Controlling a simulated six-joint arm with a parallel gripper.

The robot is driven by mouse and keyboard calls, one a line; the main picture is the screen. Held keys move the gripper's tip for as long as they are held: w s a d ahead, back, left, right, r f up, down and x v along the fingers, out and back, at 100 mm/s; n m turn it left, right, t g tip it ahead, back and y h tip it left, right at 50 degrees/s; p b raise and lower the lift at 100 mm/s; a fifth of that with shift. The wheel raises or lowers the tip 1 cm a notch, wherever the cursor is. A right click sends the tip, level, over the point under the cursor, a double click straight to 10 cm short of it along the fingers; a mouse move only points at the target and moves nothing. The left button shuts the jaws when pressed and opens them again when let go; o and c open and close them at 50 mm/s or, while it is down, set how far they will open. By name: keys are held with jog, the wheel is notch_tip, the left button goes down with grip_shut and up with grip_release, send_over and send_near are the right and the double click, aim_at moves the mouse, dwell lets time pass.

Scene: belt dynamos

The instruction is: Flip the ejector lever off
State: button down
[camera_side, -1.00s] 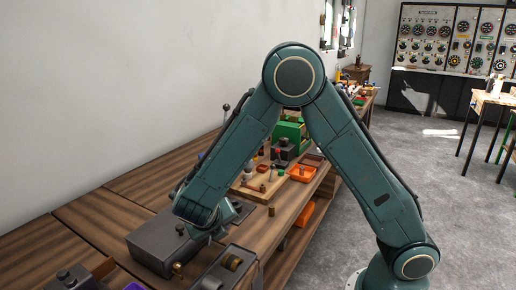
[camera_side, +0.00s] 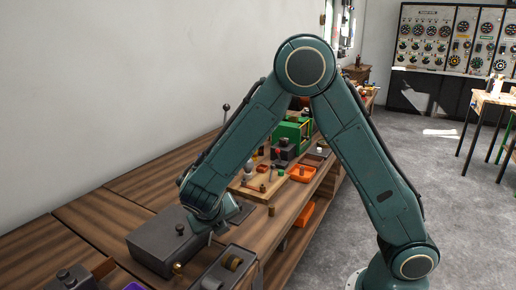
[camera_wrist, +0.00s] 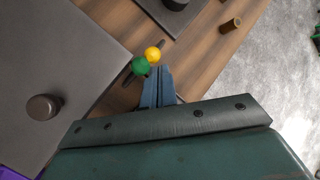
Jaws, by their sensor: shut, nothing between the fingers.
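My gripper (camera_wrist: 158,84) is shut and empty, its blue fingers side by side in the wrist view. The tips are close to a green ball (camera_wrist: 140,65) and a yellow ball (camera_wrist: 152,53), with short dark rod parts showing beside them. This looks like the lever, but I cannot tell its on or off position or whether the fingers touch it. It is beside a grey box (camera_wrist: 70,50) with a round dark knob (camera_wrist: 43,107). In the side view the gripper (camera_side: 211,236) is low by the right side of the grey box (camera_side: 150,246); the lever is not clear there.
A dark unit with a roller (camera_side: 228,268) stands to the right of the box. Farther along the wooden bench are orange trays (camera_side: 302,174), a green machine (camera_side: 290,131) and a tall ball-topped lever (camera_side: 226,108). Bare bench (camera_side: 150,185) lies behind the box.

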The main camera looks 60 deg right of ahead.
jog(key=shift+d+r+y, duration=0.35)
jog(key=shift+d+y, duration=0.15)
jog(key=shift+y, duration=0.1)
jog(key=shift+d+r+y, duration=0.2)
jog(key=shift+y, duration=0.1)
jog(key=d+y, duration=0.1)
jog(key=y, duration=0.1)
jog(key=d+r+y, duration=0.1)
jog(key=d+y, duration=0.1)
jog(key=d+m+y, duration=0.1)
jog(key=d+y, duration=0.1)
jog(key=shift+d+r, duration=0.2)
jog(key=shift+r, duration=0.05)
dwell(0.4)
jog(key=shift+r, duration=0.15)
jog(key=shift+r, duration=0.7)
jog(key=shift+a, duration=0.1)
